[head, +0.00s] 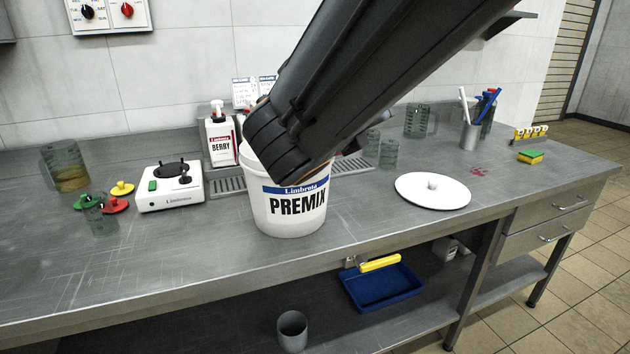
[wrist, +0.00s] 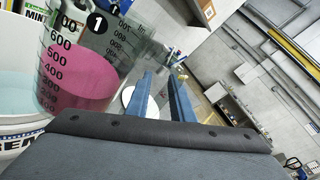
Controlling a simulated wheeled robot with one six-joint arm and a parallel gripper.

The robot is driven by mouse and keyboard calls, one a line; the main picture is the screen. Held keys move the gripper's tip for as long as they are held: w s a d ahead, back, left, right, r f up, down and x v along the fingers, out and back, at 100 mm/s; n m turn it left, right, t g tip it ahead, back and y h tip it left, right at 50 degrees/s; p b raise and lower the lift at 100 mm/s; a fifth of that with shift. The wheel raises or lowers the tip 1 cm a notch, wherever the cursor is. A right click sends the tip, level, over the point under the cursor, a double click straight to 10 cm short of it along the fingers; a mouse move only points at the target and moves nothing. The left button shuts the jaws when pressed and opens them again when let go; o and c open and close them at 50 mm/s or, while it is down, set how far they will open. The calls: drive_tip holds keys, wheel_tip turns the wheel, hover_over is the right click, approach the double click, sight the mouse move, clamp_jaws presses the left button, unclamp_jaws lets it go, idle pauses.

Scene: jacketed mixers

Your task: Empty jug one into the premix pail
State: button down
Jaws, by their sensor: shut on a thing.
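In the wrist view, jug one (wrist: 75,75) is clear with dark graduations, a black "1" badge and pink liquid inside. My gripper (wrist: 160,85), with blue fingers, is shut on the jug; the exact grip point is unclear. The white premix pail (head: 290,215) stands on the bench in the head view. My dark arm covers part of its mouth and hides the gripper and jug there. In the wrist view, the pail (wrist: 18,130) is at lower left, with pale liquid, and the jug is close to its rim. How far the jug tilts is unclear.
A BERRY bottle (head: 220,140) stands behind. A white lid (head: 432,192) lies to the right. Clear jugs (head: 417,122) and a pen cup (head: 471,135) stand behind the lid.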

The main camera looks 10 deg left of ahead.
drive_tip(key=w+a+r+n+g+p, duration=0.1)
drive_tip(key=a+r+n+p, duration=0.2)
drive_tip(key=r+p, duration=0.3)
drive_tip(key=n+p, duration=0.1)
drive_tip(key=p, duration=0.2)
drive_tip(key=shift+w+r+n+h, duration=0.2)
drive_tip(key=shift+w+n+h, duration=0.1)
drive_tip(key=shift+w+h, duration=0.1)
idle(0.9)
drive_tip(key=shift+w+a+r+n+g+h+p, duration=0.2)
drive_tip(key=shift+a+r+n+p, duration=0.3)
drive_tip(key=shift+p, duration=1.35)
drive_tip(key=shift+w+a+r+n+h+p, duration=0.1)
drive_tip(key=shift+w+a+r+n+p, duration=0.3)
drive_tip(key=shift+p, duration=1.4)
drive_tip(key=shift+w+a+r+n+g+h+p, duration=0.15)
drive_tip(key=shift+a+r+n+p, duration=0.4)
drive_tip(key=shift+p, duration=1.3)
drive_tip(key=shift+w+a+r+n+p, duration=0.3)
drive_tip(key=shift+a+p, duration=0.15)
drive_tip(key=shift+p, duration=0.8)
drive_tip(key=shift+w+a+r+n+p, duration=0.25)
drive_tip(key=shift+a+p, duration=0.2)
drive_tip(key=shift+p, duration=0.75)
drive_tip(key=shift+w+a+r+n+h+p, duration=0.1)
drive_tip(key=shift+w+a+n+h+p, duration=0.2)
drive_tip(key=shift+p, duration=0.5)
drive_tip(key=shift+w+a+r+n+y+p, duration=0.1)
drive_tip(key=shift+a+n+p, duration=0.25)
drive_tip(key=shift+p, duration=0.45)
